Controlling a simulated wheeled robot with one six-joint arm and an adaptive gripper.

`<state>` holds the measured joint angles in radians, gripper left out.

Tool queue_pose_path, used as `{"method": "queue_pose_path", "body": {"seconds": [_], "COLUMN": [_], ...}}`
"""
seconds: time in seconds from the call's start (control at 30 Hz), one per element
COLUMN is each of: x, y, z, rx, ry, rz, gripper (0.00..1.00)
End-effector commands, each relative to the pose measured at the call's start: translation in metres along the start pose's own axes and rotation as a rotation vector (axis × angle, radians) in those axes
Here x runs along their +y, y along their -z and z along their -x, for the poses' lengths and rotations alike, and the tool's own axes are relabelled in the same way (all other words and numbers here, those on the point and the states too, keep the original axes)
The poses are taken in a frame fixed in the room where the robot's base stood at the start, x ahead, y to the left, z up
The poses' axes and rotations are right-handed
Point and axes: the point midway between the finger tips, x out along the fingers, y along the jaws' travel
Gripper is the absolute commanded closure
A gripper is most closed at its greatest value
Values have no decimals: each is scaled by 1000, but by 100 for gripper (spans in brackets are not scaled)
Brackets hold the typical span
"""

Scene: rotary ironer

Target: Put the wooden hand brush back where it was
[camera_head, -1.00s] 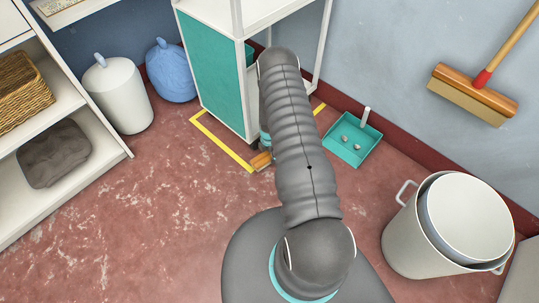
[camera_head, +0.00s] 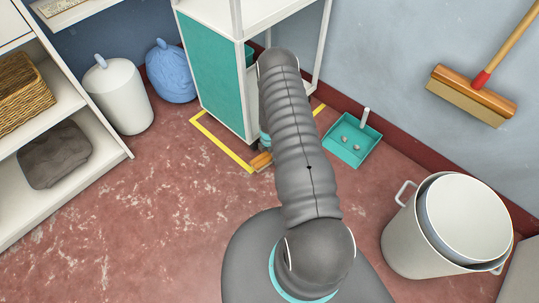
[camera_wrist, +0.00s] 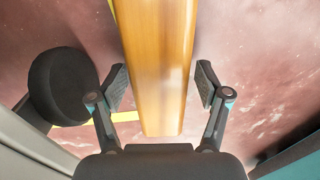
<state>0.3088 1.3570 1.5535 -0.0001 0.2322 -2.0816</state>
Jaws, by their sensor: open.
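The wooden hand brush (camera_wrist: 155,60) shows in the wrist view as a long, smooth wooden bar. It runs from the top edge down between the fingers of my gripper (camera_wrist: 161,84). My gripper is open, with a gap between the brush and each finger. In the head view a small end of the brush (camera_head: 261,160) shows by the yellow floor tape, at the foot of the trolley. My arm hides the rest of it and my gripper there. Whether the brush lies flat on the floor is hard to tell.
A black caster wheel (camera_wrist: 62,85) stands left of my gripper. The white and teal trolley (camera_head: 216,75) stands inside yellow tape (camera_head: 221,143). A teal dustpan (camera_head: 345,150) with small debris lies to its right. The floor at left is clear.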

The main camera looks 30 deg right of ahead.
Motion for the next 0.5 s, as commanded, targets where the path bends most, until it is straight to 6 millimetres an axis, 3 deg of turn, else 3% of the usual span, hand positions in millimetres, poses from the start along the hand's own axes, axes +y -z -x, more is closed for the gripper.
{"method": "queue_pose_path", "body": {"seconds": [0.5], "x": [1], "y": [-2], "z": [98], "rx": [-3], "ry": [-5], "rz": [-1], "gripper": [20]}}
